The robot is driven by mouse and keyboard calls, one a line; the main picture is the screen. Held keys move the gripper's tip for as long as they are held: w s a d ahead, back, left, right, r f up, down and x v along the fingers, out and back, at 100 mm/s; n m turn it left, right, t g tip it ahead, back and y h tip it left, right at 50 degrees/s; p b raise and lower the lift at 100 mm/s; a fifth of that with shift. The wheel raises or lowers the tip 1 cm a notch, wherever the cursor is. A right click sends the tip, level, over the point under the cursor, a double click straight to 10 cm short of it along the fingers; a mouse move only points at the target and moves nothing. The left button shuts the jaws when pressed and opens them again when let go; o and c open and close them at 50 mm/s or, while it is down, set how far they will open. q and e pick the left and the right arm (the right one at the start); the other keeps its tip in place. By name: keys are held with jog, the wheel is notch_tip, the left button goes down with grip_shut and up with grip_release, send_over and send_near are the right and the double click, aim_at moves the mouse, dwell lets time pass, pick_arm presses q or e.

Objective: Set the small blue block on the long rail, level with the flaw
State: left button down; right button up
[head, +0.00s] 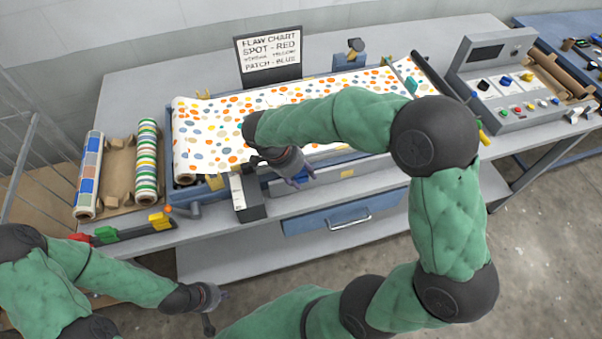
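A white cloth with coloured dots (215,130) lies across the blue-framed press. I cannot pick out a flaw among its dots. My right gripper (302,179) is above the near side of the press, beside a dark box. Something bluish shows at its fingertips; I cannot tell if it is a block or whether the fingers are shut. My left gripper (212,312) hangs low in front of the table, away from everything. No small blue block shows clearly.
A flaw chart sign (268,54) stands behind the press. Patterned rolls (146,160) lie at the left. A dark strip with red, green and yellow pieces (130,231) is at the near left edge. The dark box (248,207) stands at the front. A control panel (505,85) is at right.

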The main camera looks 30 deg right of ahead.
jog(key=shift+o, duration=0.2)
jog(key=v, duration=1.2)
dwell(0.6)
